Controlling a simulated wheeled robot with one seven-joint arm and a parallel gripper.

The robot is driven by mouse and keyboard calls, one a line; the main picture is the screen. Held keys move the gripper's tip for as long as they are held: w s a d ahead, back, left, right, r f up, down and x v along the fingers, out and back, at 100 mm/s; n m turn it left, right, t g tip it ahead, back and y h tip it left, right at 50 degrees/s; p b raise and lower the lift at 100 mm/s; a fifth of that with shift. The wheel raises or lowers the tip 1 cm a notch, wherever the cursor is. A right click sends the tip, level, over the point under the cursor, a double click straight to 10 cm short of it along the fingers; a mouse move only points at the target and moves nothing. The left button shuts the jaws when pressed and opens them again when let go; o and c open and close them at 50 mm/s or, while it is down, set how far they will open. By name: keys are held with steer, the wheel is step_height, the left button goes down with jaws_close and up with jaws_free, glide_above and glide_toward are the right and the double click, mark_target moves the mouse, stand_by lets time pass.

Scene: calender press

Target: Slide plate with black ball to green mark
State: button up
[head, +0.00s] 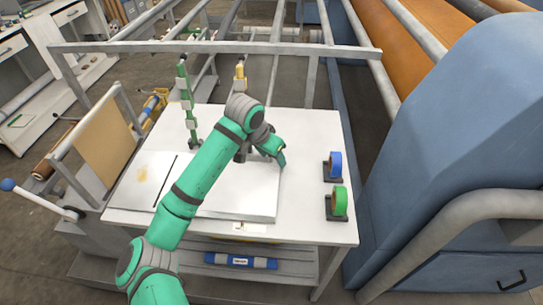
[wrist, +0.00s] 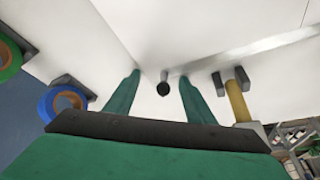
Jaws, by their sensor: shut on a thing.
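A flat white plate (head: 240,200) lies on the white worktable, its right and front edges visible in the head view. In the wrist view a small black ball (wrist: 163,89) sits between my fingertips, by the plate's edge. My gripper (head: 277,157) is low at the plate's right side, and its green fingers (wrist: 160,88) are shut on the black ball. My forearm covers part of the plate and hides the ball in the head view. A dark slot (head: 165,182) runs across the white surface to the left. I cannot make out a green mark.
A blue roll (head: 335,164) and a green roll (head: 340,201) stand on black holders at the table's right. A green-handled tool (head: 186,90) and a yellow-handled one (head: 240,78) stand at the back. A large blue machine (head: 455,150) fills the right.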

steer(key=shift+s+d+f, duration=0.2)
steer(key=shift+s+f, duration=0.25)
steer(key=o, duration=1.4)
steer(key=shift+s, duration=0.1)
steer(key=shift+o, duration=0.2)
steer(key=shift+a+r, duration=0.1)
steer(key=shift+a+r, duration=0.1)
steer(key=shift+r, duration=0.4)
steer(key=v, duration=1)
steer(key=shift+d, duration=0.2)
steer(key=shift+w+r, duration=0.1)
steer(key=shift+w, duration=0.2)
